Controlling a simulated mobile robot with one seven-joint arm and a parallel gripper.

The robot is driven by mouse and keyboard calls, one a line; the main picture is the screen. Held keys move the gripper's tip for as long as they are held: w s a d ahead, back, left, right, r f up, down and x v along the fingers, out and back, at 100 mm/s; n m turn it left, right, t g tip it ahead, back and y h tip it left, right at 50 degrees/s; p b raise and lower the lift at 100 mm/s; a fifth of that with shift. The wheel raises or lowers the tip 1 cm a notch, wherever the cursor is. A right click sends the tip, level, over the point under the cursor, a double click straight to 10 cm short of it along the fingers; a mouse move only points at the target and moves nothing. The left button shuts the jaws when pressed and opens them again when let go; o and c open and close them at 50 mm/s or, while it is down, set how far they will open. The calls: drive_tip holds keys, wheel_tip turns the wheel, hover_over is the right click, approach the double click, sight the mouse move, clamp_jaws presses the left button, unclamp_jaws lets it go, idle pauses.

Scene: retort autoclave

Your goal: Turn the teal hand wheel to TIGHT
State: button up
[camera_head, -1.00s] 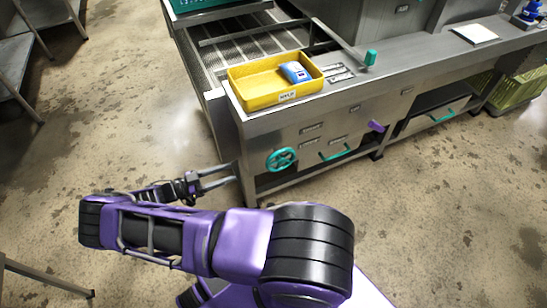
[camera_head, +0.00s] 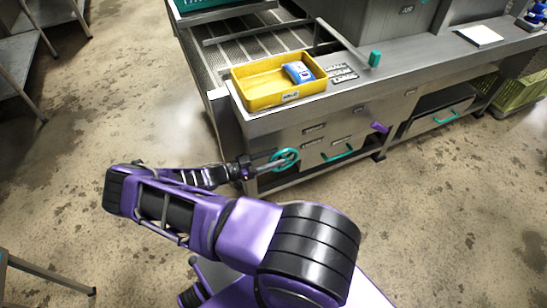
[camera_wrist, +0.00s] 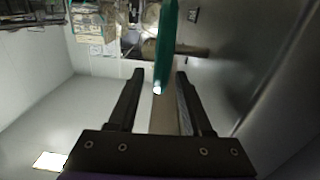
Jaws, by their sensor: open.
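The teal hand wheel (camera_head: 285,159) is on the front panel of the metal bench, near its left end. In the wrist view a teal bar (camera_wrist: 166,45), seemingly the wheel's rim seen edge-on, comes down between the two fingers. My gripper (camera_head: 268,163) is open at the left side of the wheel, with its fingertips overlapping the rim in the head view. In the wrist view my gripper (camera_wrist: 158,78) has a finger on each side of the teal bar, with gaps visible. I cannot tell whether either finger touches it. The wheel's markings are too small to read.
A yellow tray (camera_head: 243,95) with a blue-and-white item (camera_head: 299,72) stands on the bench above the wheel. A teal handle (camera_head: 338,155) and a purple lever (camera_head: 380,127) stick out to the right.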

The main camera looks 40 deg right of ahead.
clamp_jaws()
drive_tip(key=shift+r+p, duration=0.2)
drive_tip(key=shift+p, duration=0.1)
drive_tip(key=shift+d+r+y+p, duration=0.15)
drive_tip(key=shift+r+y+p, duration=0.1)
drive_tip(key=shift+y+p, duration=0.4)
drive_tip(key=shift+s+d+r+t+y+p, duration=0.1)
drive_tip(key=shift+d+r+t+y+p, duration=0.2)
drive_tip(key=shift+y+p, duration=0.45)
drive_tip(key=shift+s+d+y+p, duration=0.1)
drive_tip(key=shift+d+y+p, duration=0.2)
drive_tip(key=shift+y+p, duration=0.6)
drive_tip(key=shift+d+t+y+p, duration=0.3)
drive_tip(key=shift+t+y+p, duration=0.1)
drive_tip(key=shift+y, duration=0.3)
